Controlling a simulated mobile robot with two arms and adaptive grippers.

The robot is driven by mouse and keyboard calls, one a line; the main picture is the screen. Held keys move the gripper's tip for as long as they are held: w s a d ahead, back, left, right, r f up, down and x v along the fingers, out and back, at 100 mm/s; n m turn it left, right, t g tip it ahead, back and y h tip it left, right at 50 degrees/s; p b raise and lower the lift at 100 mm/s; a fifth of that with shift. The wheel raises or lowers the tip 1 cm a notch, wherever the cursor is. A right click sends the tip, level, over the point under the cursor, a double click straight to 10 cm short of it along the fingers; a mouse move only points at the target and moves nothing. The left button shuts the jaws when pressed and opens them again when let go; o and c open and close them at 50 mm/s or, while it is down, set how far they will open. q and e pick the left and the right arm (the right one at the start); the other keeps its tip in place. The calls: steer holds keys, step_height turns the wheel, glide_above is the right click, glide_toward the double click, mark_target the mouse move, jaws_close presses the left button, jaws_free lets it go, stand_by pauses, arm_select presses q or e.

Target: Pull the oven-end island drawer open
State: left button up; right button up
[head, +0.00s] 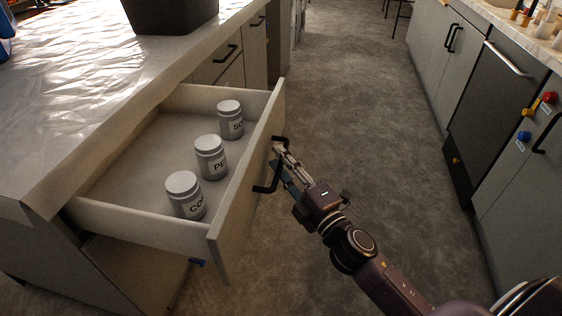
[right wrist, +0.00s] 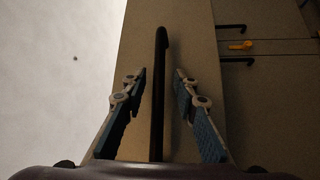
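The island drawer (head: 150,233) stands pulled well out from under the island top in the head view. It holds three grey lidded jars: a far one (head: 230,120), a middle one (head: 211,158) and a near one (head: 186,195). Its black bar handle (head: 266,189) is on the outer front. My right gripper (head: 280,163) is at the handle. In the right wrist view, its two blue-padded fingers (right wrist: 160,76) stand apart on either side of the handle (right wrist: 160,110), with a gap showing on each side. My left gripper is out of view.
The island top (head: 75,85) has a shiny wrinkled surface and a dark container (head: 168,14). More island drawers with black handles (head: 226,53) lie beyond. A counter with cabinets (head: 440,50) and a dark appliance (head: 490,95) runs along the right. The floor (head: 365,110) between is clear.

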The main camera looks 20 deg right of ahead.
steer(key=v, duration=1.2)
steer(key=shift+d, duration=0.15)
